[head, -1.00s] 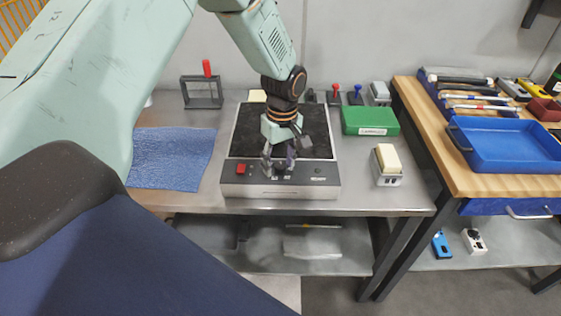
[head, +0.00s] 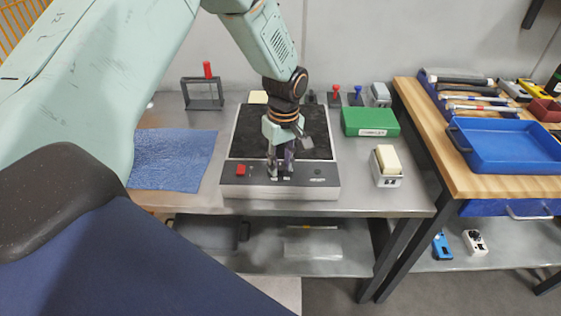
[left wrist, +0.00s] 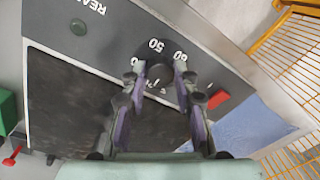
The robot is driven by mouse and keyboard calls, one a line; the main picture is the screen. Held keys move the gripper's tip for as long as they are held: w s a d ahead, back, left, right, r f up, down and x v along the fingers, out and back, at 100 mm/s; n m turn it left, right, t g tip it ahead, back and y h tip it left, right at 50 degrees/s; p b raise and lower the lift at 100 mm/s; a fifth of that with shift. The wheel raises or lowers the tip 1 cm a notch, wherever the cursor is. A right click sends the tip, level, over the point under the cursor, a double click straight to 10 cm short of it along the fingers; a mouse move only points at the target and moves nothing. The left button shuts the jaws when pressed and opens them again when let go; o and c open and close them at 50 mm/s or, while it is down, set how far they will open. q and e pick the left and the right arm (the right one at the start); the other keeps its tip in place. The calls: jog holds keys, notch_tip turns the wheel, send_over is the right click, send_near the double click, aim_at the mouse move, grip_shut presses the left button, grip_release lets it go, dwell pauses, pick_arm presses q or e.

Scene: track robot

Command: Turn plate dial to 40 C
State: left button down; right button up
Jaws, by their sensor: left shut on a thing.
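The plate (head: 330,180) is a grey box with a black top and a dark front panel, standing on the metal bench. My left gripper (head: 281,174) points down at the middle of its front panel. In the left wrist view, my left gripper (left wrist: 159,70) has its two fingers on either side of the dark round dial (left wrist: 158,82) and is shut on it. The printed numbers 50 and 60 show beside the dial; the pointer and other marks are partly hidden by the fingers. My right gripper is not in view.
A red button (head: 241,170) sits on the panel left of the dial. A blue mat (head: 172,158) lies to the left, a green box (head: 370,122) and a small block holder (head: 388,170) to the right. A wooden table holds a blue tray (head: 510,145).

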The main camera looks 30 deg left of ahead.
pick_arm(q)
jog(key=shift+s, duration=0.1)
jog(key=shift+d+m+p, duration=0.1)
jog(key=shift+m+p, duration=1.1)
jog(key=m+p, duration=0.2)
jog(key=m, duration=0.1)
jog(key=shift+s+m, duration=0.1)
jog(key=shift+m, duration=0.2)
jog(key=m+p, duration=0.2)
jog(key=m, duration=0.1)
jog(key=shift+m, duration=0.3)
jog(key=shift+f+m+t+p, duration=0.1)
jog(key=shift+m+t+p, duration=0.3)
jog(key=shift+m, duration=1.6)
jog(key=shift+s, duration=0.1)
jog(key=c, duration=1)
grip_release()
